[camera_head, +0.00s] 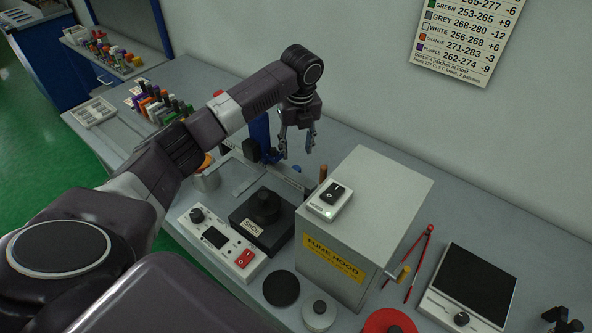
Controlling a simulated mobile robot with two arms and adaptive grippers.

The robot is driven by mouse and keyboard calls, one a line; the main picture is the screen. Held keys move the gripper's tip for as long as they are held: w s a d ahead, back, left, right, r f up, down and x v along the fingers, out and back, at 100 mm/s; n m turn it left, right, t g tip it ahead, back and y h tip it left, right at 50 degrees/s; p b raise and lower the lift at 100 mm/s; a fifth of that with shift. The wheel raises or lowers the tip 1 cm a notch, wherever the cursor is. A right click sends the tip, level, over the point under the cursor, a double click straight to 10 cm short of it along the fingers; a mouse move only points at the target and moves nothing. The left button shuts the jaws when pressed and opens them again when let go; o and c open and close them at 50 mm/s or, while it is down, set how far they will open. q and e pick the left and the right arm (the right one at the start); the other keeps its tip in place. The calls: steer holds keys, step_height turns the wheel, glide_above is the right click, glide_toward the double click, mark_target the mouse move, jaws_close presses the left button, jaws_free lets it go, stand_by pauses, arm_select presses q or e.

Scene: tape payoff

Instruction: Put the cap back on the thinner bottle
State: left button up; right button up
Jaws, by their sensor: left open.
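My left gripper (297,150) is open and empty, pointing down over the bench behind the grey fume hood box. Its two fingers are apart, beside a blue upright post. I cannot clearly make out a thinner bottle or its cap. A small grey round item with a knob on top (319,314) sits at the front of the bench, but I cannot tell what it is. My right gripper is not visible.
The fume hood (340,270) stands right of my left gripper. A black pot labelled SnCu (264,207) and a control box (205,228) are in front. A black disc (281,288), red-handled tool (419,262) and scale (470,284) lie nearer. Racks of coloured items stand left.

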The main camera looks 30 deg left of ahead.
mark_target(296, 168)
arm_select(q)
steer(key=shift+w+a+f, duration=0.1)
steer(key=shift+f, duration=1.15)
steer(key=shift+f+p, duration=0.2)
steer(key=shift+p, duration=0.2)
step_height(296, 168, down, 4)
steer(key=shift+r+p, duration=0.1)
steer(key=shift+p, duration=0.55)
steer(key=shift+w+a+f, duration=0.1)
steer(key=shift+a+f, duration=0.05)
steer(key=shift+f, duration=0.35)
steer(key=shift+c, duration=0.6)
steer(key=c, duration=0.7)
